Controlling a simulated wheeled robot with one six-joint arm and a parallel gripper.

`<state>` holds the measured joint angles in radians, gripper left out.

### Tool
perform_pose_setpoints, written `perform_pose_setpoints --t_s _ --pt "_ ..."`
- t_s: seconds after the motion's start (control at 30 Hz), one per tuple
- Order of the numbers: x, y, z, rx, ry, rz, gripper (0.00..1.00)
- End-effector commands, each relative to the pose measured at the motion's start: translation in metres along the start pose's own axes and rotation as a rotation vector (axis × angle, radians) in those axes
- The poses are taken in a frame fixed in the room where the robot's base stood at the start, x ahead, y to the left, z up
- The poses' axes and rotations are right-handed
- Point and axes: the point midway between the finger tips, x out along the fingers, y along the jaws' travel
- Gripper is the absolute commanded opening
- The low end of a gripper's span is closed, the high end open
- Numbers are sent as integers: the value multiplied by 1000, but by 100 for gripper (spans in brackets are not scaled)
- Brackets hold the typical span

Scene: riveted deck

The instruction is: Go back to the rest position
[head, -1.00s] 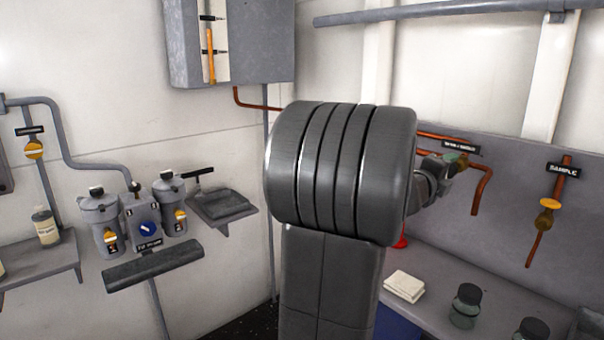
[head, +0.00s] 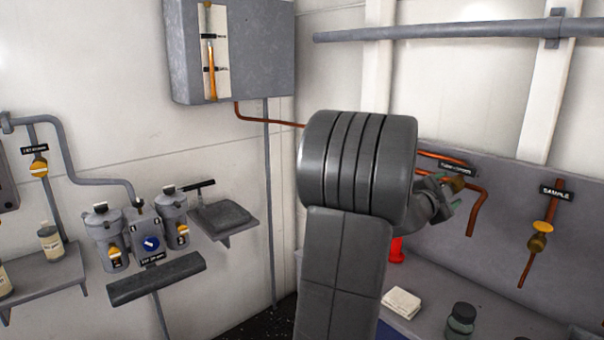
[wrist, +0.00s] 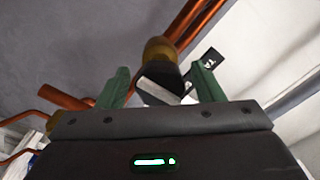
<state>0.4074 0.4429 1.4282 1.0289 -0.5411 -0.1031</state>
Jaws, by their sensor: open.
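My gripper (head: 451,195) shows at the right of my large grey arm link in the head view, close to the copper pipework on the right wall panel. In the wrist view my gripper (wrist: 162,68) has its two green fingers spread wide. A brass valve (wrist: 160,49) with a dark and pale block-like part shows between and beyond the fingers. I cannot tell whether either finger touches it. Much of my arm hides the pipework behind it in the head view.
A bench below the panel holds a folded white cloth (head: 401,303), a dark-lidded jar (head: 461,320) and a red object (head: 397,250). The sample valve (head: 541,228) is further right. A filter unit (head: 150,240), shelves and a cabinet (head: 255,50) are on the left and back walls.

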Motion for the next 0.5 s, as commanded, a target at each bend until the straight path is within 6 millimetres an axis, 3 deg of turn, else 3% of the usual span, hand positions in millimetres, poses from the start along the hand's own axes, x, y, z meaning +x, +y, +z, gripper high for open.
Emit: perform_pose_setpoints --t_s 0.5 --pt "0 -4 -1 -521 -1 0 61"
